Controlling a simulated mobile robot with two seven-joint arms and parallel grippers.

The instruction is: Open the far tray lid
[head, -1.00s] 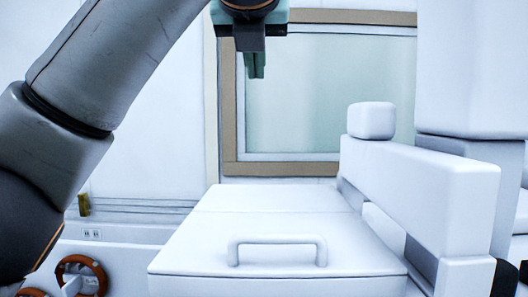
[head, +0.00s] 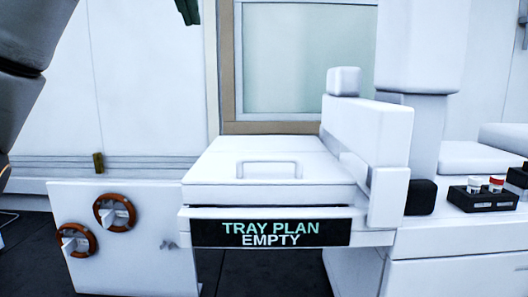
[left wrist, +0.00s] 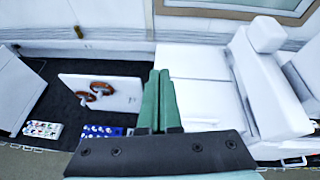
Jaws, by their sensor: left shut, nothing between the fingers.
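A white flat-topped tray unit (head: 365,238) stands in the middle of the head view. Its top has a near lid panel (head: 225,172) with a raised loop handle (head: 270,163), and a far panel (head: 265,144) behind a thin seam. Both panels lie flat and closed. The unit also shows in the left wrist view (left wrist: 197,62), right of the fingers. My left gripper (head: 187,10) shows only as dark green fingertips at the top edge, above and left of the unit. In the left wrist view its green fingers (left wrist: 158,100) are together and empty. My right gripper is out of view.
A "TRAY PLAN EMPTY" sign (head: 270,233) is on the unit's front. A white arm-like block (head: 370,130) stands along its right side. A white panel with two brown-ringed knobs (head: 130,245) is at left. A black vial rack (head: 482,198) sits at right.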

